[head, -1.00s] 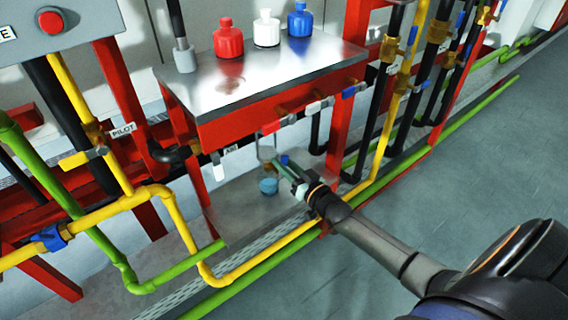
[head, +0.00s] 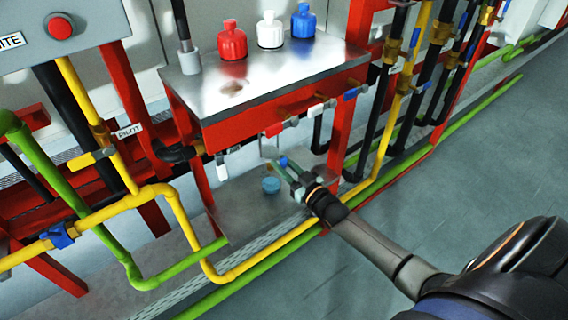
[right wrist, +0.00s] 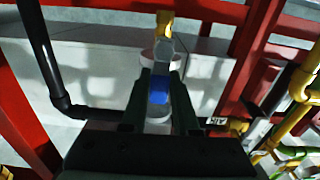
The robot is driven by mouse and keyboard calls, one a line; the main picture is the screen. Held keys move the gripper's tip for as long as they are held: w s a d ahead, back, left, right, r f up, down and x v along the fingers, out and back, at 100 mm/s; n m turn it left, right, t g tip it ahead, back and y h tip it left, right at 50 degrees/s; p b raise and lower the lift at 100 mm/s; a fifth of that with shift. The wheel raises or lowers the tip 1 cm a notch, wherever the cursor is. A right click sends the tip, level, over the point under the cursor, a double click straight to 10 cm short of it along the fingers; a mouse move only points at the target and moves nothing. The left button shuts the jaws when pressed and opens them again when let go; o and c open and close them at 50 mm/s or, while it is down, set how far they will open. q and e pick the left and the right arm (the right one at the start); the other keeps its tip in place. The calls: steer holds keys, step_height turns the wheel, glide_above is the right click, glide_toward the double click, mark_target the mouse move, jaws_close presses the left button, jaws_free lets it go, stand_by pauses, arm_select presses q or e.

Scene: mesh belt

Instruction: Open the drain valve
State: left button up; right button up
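The drain valve appears to be the small fitting with a blue handle (head: 283,161) low under the steel-topped table. In the right wrist view the blue handle (right wrist: 159,90) lies between my two dark fingers, with a pale, clear-looking piece and a brass part (right wrist: 164,22) beyond it. My right gripper (head: 286,172) reaches in from the right at that handle; its fingers (right wrist: 160,100) stand on either side of it and look apart. Whether they touch it is unclear. My left gripper is not in view.
Above is the red-framed table (head: 270,85) with red, white and blue bottles. Several valve levers line its front, including a red one (head: 273,130). Yellow and green pipes (head: 250,262) run low in front, close to my right arm. Open floor (head: 480,190) lies right.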

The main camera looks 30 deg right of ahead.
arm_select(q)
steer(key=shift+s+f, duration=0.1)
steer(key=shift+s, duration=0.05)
arm_select(e)
steer(key=o, duration=0.4)
steer(key=shift+s, duration=0.6)
arm_select(q)
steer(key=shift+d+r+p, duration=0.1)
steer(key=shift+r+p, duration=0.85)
steer(key=shift+p, duration=0.3)
arm_select(e)
steer(key=s, duration=0.7)
steer(key=s+d, duration=0.1)
steer(key=s, duration=0.3)
steer(key=shift+s, duration=0.15)
